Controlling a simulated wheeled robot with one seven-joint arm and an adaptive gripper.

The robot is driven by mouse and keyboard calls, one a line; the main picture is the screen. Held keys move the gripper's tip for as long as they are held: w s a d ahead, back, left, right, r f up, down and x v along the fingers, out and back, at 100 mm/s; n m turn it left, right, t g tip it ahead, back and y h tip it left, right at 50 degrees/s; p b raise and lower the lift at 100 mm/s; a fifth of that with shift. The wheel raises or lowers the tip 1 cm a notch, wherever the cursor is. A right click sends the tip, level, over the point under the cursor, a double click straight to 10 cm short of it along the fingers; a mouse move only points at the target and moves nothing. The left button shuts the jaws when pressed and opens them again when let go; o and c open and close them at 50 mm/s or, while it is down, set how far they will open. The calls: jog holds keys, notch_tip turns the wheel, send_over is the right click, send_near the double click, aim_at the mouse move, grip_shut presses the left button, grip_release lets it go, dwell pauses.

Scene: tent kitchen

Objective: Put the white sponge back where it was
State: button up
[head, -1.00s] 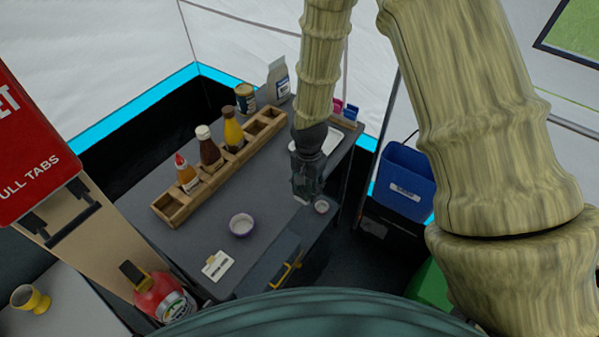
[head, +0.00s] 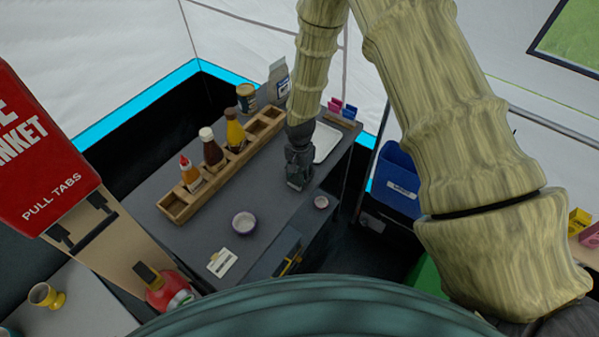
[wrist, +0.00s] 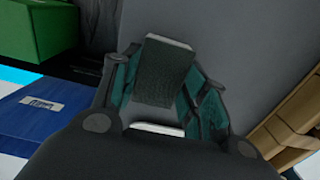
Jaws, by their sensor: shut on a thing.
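My gripper (wrist: 163,95) is shut on a block with a dark grey-green face and a white edge, which looks like the sponge (wrist: 165,72). In the wrist view the block sits between the two fingers, tilted.
The wooden rack (head: 178,208) holds several bottles. A white tray (head: 326,142) lies behind my gripper. A blue bin (head: 396,180) stands right of the counter. Counter between rack and bowl is clear.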

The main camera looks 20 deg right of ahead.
aim_at(300, 176)
jog(key=shift+f, duration=0.2)
jog(key=o, duration=1)
jog(key=shift+r+b, duration=2.15)
jog(key=shift+r, duration=4)
